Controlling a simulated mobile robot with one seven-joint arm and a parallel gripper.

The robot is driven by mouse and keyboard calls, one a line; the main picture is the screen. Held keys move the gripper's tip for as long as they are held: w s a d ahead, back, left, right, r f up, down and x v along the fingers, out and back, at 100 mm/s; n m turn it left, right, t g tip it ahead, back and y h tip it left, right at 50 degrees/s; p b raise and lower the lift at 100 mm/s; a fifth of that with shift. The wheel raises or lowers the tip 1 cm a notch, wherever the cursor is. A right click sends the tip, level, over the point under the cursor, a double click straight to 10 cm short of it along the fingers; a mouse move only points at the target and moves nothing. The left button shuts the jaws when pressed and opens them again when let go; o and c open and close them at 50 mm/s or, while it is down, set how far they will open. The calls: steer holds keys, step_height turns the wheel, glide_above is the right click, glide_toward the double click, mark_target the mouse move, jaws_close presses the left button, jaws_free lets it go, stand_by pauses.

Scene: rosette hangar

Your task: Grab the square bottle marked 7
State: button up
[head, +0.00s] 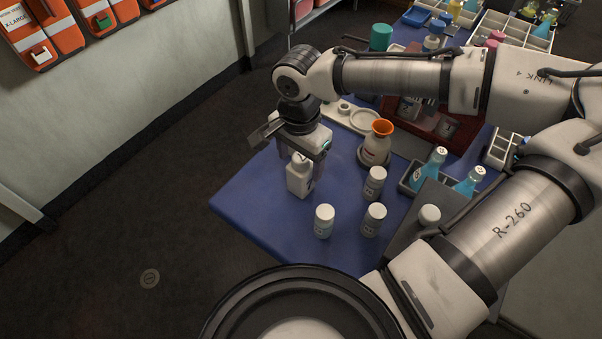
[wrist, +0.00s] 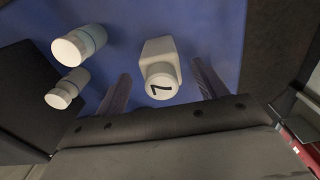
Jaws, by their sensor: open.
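The square bottle marked 7 (wrist: 160,75) is white, with a black 7 on its round cap in the wrist view. In the head view the square bottle (head: 299,178) stands on the blue table top, directly below my gripper. My gripper (head: 300,160) points down over it, open. In the wrist view its two fingers (wrist: 163,88) show on either side of the bottle with a gap on each side. Part of the bottle's top is hidden by the gripper in the head view.
Round white bottles (head: 324,221), (head: 374,219) and (head: 375,183) stand to the right and in front. Blue flasks (head: 430,168) sit in a grey tray farther right. The table's left corner (head: 240,200) is clear.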

steer(key=shift+w+d+f, duration=0.1)
steer(key=shift+f, duration=1.05)
steer(key=shift+w+d+f, duration=0.1)
steer(key=shift+f, duration=1.05)
steer(key=c, duration=1.1)
steer(key=shift+c, duration=0.4)
steer(key=shift+r, duration=0.2)
